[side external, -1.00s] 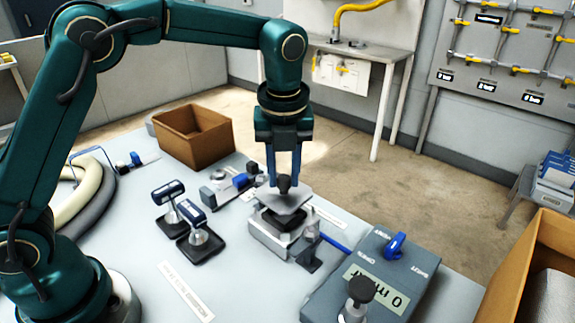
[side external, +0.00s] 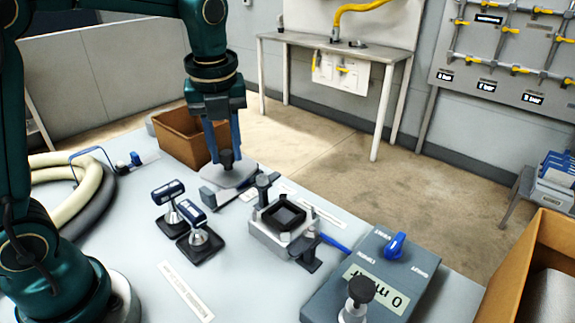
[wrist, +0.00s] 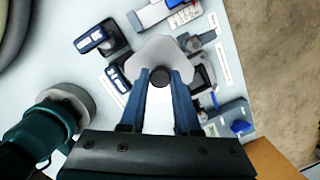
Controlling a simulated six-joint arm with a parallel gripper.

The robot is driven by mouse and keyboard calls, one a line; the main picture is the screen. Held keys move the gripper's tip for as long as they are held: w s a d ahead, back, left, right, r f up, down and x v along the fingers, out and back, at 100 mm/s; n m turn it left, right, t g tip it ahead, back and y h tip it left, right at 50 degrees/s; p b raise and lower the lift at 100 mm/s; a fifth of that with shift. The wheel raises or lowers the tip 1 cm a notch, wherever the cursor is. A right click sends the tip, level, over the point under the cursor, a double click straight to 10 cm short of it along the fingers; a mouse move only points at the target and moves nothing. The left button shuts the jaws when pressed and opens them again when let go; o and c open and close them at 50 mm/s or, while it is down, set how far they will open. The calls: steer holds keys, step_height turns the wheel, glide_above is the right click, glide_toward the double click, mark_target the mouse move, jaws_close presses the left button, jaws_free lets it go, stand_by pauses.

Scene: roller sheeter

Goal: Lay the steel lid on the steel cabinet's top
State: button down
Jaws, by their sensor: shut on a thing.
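My gripper (side external: 225,157) is shut on the dark knob of the steel lid (side external: 230,178), a flat grey plate with cut corners. The lid hangs to the back left of the steel cabinet (side external: 268,238), apart from it. The cabinet is a low block with a black square frame (side external: 283,215) showing on its uncovered top. In the wrist view my gripper (wrist: 160,78) pinches the knob, with the lid (wrist: 150,55) beyond the fingertips. There the cabinet's black frame (wrist: 206,72) shows at the right, partly hidden by the lid and a finger.
Clamp posts (side external: 264,186) stand beside the cabinet. Two blue-and-white handled tools (side external: 168,193) stand on black bases to its left. A grey control box (side external: 370,275) is at the front right. A cardboard box (side external: 175,140) stands behind the lid; hoses (side external: 85,195) lie at left.

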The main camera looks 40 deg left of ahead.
steer(key=s+d+f+m, duration=0.2)
steer(key=s+d+f, duration=0.2)
steer(key=s+d, duration=0.45)
steer(key=f, duration=0.9)
steer(key=shift+w+d+f, duration=0.15)
steer(key=shift+w+d, duration=0.05)
steer(key=shift+d, duration=0.2)
steer(key=shift+f, duration=0.1)
steer(key=c, duration=0.6)
jaws_free()
